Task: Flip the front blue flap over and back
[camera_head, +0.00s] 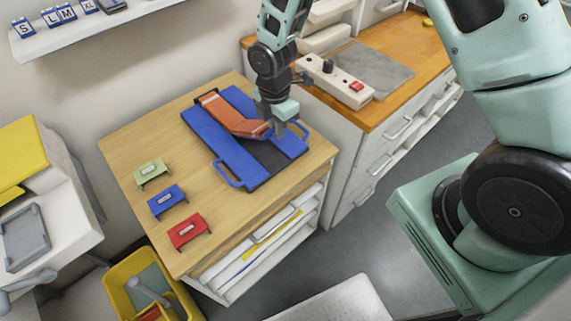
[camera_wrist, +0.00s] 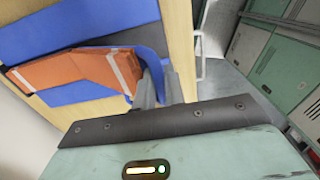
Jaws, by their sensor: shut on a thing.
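A blue folding board (camera_head: 203,127) with a dark grey middle lies on the wooden table top, with a blue handle loop (camera_head: 228,176) at its near left and another (camera_head: 300,131) at its right. An orange garment (camera_head: 232,114) lies along its middle, its near end bent upward. The front blue flap (camera_wrist: 152,66) shows as a curved blue edge at my fingertips in the wrist view, beside the garment's end. My gripper (camera_head: 277,130) is shut on it above the board. Bare dark grey (camera_head: 266,155) shows in front of the garment. The fingers hide part of the grip.
Green (camera_head: 151,172), blue (camera_head: 167,200) and red (camera_head: 188,231) label stands line the table's left side. A yellow bin (camera_head: 125,275) stands on the floor at the near left. A wooden counter (camera_head: 390,35) with a white button box (camera_head: 335,81) is behind right.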

